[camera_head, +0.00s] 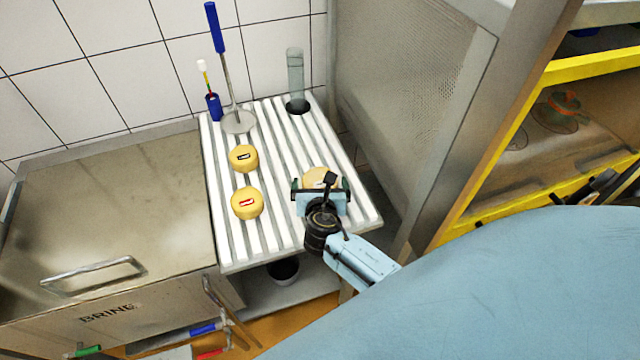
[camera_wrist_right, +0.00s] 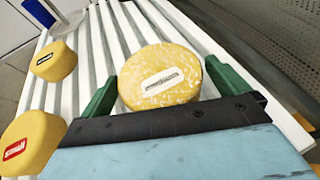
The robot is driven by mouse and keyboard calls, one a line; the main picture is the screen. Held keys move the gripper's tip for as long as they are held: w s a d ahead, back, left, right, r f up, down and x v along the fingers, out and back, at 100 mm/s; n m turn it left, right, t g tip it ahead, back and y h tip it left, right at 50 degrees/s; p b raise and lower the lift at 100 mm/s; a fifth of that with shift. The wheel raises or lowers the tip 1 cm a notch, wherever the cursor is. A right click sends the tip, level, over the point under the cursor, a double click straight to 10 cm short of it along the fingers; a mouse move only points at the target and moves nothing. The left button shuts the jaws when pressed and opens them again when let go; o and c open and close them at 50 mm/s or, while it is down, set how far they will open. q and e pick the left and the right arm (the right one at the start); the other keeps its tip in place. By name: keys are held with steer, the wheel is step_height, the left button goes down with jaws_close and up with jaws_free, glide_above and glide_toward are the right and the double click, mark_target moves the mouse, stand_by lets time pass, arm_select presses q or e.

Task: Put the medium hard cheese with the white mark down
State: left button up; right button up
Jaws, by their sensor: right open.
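A round yellow cheese with a white mark (camera_wrist_right: 160,77) rests on the white slatted rack (camera_head: 290,237), between the open green fingers of my right gripper (camera_wrist_right: 162,95). In the head view this cheese (camera_head: 316,177) is partly hidden by my right gripper (camera_head: 320,190). A small gap shows beside the fingers. A cheese with a dark mark (camera_head: 243,158) and a cheese with a red mark (camera_head: 247,203) stand to the left on the same rack. My left gripper is not in view.
A skimmer with a blue handle (camera_head: 217,30), a blue cup with a thermometer (camera_head: 214,106) and a clear cylinder (camera_head: 295,75) stand at the rack's back. The brine tank (camera_head: 110,215) is at left. A metal panel (camera_head: 405,100) stands close at right.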

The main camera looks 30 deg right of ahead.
steer(key=p+v, duration=0.1)
steer(key=v, duration=1)
steer(key=shift+s+r+p, duration=0.1)
steer(key=shift+p, duration=0.2)
steer(key=shift+s+a+r, duration=0.2)
steer(key=shift+s+a, duration=0.05)
steer(key=shift+s, duration=0.1)
